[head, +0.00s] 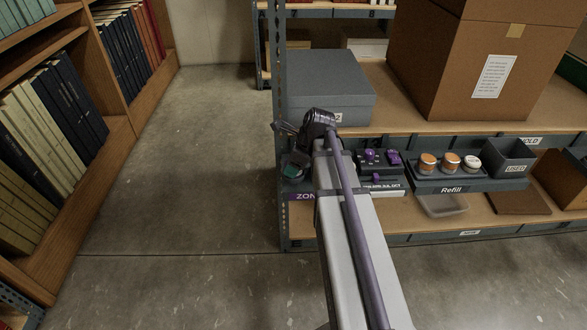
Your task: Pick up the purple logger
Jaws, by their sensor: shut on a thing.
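Two small purple things (370,155) (393,157) stand in a dark tray (378,183) on the shelf, right of my arm. I cannot tell whether either is the purple logger. My arm covers the tray's left side.
Right of the tray are the Refill tray (452,189) with several round pots, and a grey USED bin (512,157). A grey box (328,85) and a large brown carton (470,60) stand above. The aisle floor (190,150) is clear.

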